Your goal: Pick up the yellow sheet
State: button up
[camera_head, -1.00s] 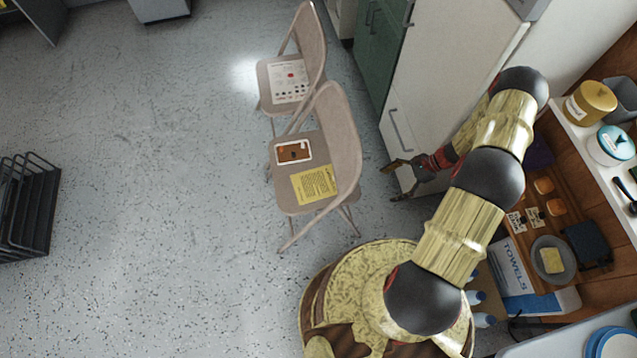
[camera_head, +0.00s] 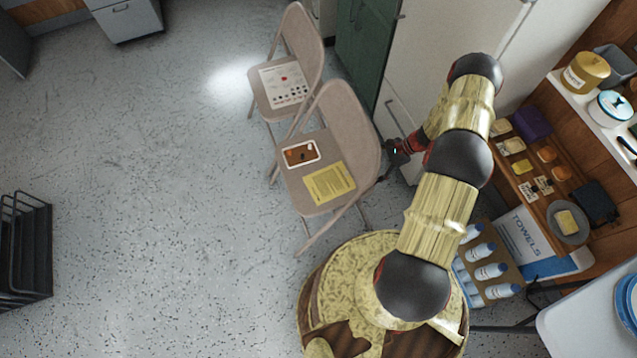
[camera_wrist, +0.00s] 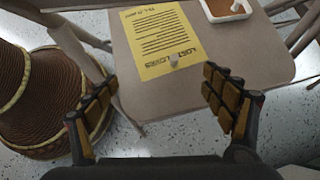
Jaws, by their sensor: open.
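The yellow sheet (camera_head: 329,183), printed with dark text, lies flat on the seat of the nearer folding chair (camera_head: 292,189). In the wrist view the sheet (camera_wrist: 163,38) lies on the seat ahead of the fingers, with a small pale object on its near part. My gripper (camera_wrist: 160,105) is open and empty, its two fingers spread on either side at the near edge of the seat. In the head view my gripper (camera_head: 391,162) is behind the chair's backrest on the right, and its fingertips are partly hidden there.
An orange-brown item with a white rim (camera_head: 301,153) lies beside the sheet on the same seat. The chair's backrest (camera_head: 352,125) rises to the right of the seat. A second folding chair (camera_head: 291,60) holds a white printed sheet (camera_head: 285,83).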

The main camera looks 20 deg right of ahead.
aim_at(344, 182)
jog(key=x, duration=0.2)
jog(key=shift+a+f+b, duration=0.1)
jog(key=shift+a+b, duration=0.25)
jog(key=shift+a, duration=0.1)
jog(key=b+x, duration=0.2)
jog(key=x, duration=0.3)
jog(key=shift+a+f, duration=0.15)
jog(key=shift+f, duration=0.2)
jog(key=shift+c, duration=1.1)
jog(key=c, duration=1.9)
grip_shut()
